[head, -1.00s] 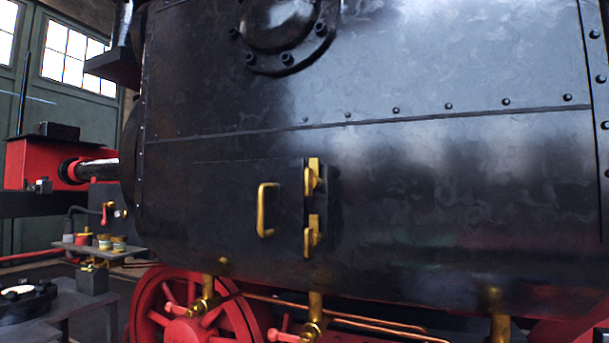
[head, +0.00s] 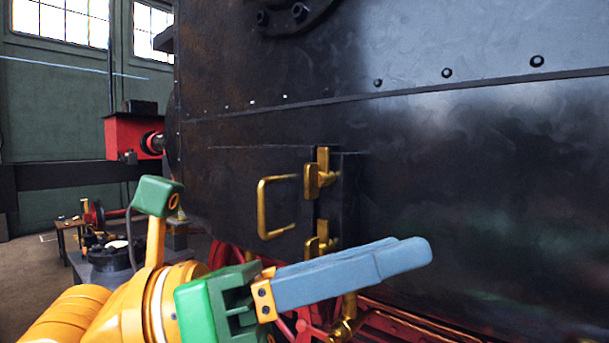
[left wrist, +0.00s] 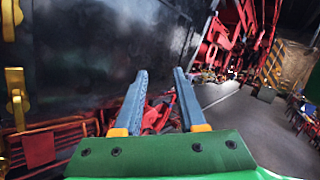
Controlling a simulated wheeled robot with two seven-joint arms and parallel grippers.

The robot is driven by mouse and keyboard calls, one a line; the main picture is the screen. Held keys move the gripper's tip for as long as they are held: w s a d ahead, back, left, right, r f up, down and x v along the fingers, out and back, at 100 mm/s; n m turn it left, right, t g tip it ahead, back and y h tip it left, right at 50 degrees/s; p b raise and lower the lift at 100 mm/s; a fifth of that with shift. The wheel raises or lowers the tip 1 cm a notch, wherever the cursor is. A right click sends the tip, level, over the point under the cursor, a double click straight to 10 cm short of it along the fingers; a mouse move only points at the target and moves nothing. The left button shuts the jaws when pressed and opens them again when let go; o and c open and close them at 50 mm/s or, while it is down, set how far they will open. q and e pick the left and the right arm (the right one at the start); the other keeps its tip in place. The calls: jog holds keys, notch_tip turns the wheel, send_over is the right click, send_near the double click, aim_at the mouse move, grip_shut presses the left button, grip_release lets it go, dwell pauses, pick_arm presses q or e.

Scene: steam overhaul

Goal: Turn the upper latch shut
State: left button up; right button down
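The upper latch (head: 313,180) is a brass fitting with a short lever, at the right edge of a dark door panel on the black boiler side. Its exact turn is hard to tell. A similar lower latch (head: 318,247) sits below it, partly hidden by my gripper. My left gripper (head: 418,252) is in front of the boiler, below and right of the upper latch, its blue fingers pointing right, touching neither latch. In the left wrist view its fingers (left wrist: 160,72) are apart with nothing between them. Brass fittings (left wrist: 16,98) show at that view's left edge. My right gripper is not in view.
A brass pull handle (head: 263,208) is on the door, left of the latches. Red wheels and copper pipes (head: 400,313) lie below the boiler. A dark bench (head: 105,262) stands at the left. The space right of the latches along the boiler is clear.

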pick_arm(q)
jog(key=w+a+t+y, duration=0.2)
jog(key=w+t+y, duration=0.1)
jog(key=t, duration=0.1)
jog(key=n+t+y, duration=0.5)
jog(key=t+y, duration=0.2)
send_near(305, 172)
jog(key=w, duration=0.1)
jog(key=p+x, duration=0.4)
jog(key=x, duration=0.4)
jog(key=shift+s+d, duration=0.1)
jog(key=shift+d, duration=0.2)
jog(key=shift+s+f, duration=0.1)
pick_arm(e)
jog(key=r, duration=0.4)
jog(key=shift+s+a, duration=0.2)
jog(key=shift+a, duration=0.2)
pick_arm(q)
jog(key=shift+s+a, duration=0.1)
jog(key=shift+c, duration=0.2)
grip_shut()
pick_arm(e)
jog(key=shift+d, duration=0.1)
